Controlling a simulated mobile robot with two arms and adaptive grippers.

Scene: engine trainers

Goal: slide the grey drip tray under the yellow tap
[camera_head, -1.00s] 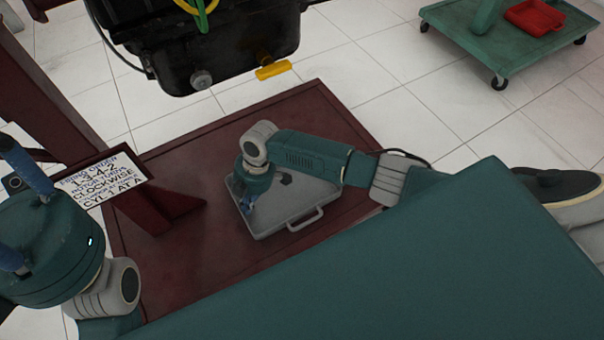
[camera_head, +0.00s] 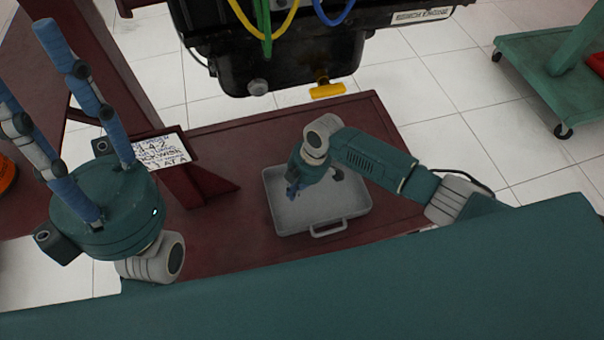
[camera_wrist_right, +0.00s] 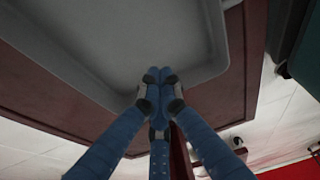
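The grey drip tray (camera_head: 337,213) lies flat on the dark red base plate, its handle towards me. The yellow tap (camera_head: 327,91) hangs from the underside of the black engine, further back and higher up. In the head view the tray sits nearer to me than the tap. My right gripper (camera_head: 292,191) points down over the left part of the tray. In the right wrist view its blue fingertips (camera_wrist_right: 158,76) are together by the tray's rim; contact is unclear. My left gripper (camera_head: 22,58) is raised at the left, fingers spread, empty.
The black engine (camera_head: 285,58) overhangs the back of the red base plate (camera_head: 228,225). A red post and a lettered sign (camera_head: 162,151) stand left of the tray. A green wheeled stand (camera_head: 545,75) is at the back right.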

